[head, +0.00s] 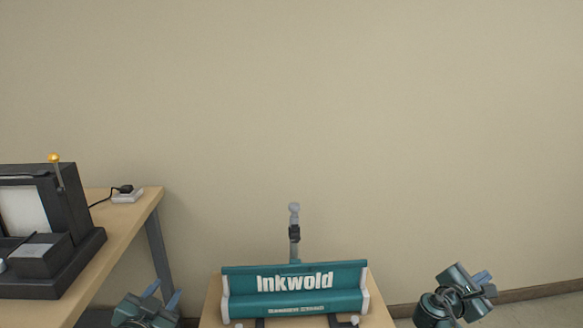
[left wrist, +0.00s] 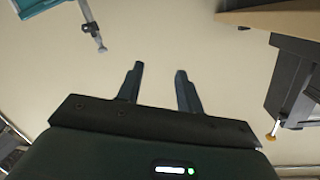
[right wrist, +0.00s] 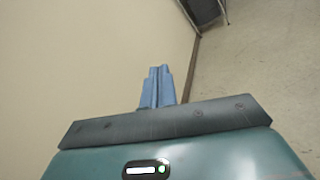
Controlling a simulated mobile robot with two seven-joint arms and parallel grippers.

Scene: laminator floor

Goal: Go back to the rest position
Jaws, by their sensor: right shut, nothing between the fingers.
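My left gripper (head: 162,294) is low in the head view, between the left table and the laminator. In the left wrist view its two dark fingers (left wrist: 158,85) stand apart with nothing between them. My right gripper (head: 482,277) is at the lower right of the head view, to the right of the laminator and clear of it. In the right wrist view its two blue fingers (right wrist: 157,85) are together and empty, with the wall and floor beyond.
A teal laminator marked Inkwold (head: 295,305) sits on a small wooden table (head: 213,300) at bottom centre. A wooden table (head: 120,235) at left bears a black machine (head: 85,225) with a yellow-knobbed lever and a power block (head: 128,196). A beige wall stands behind. Floor at right is clear.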

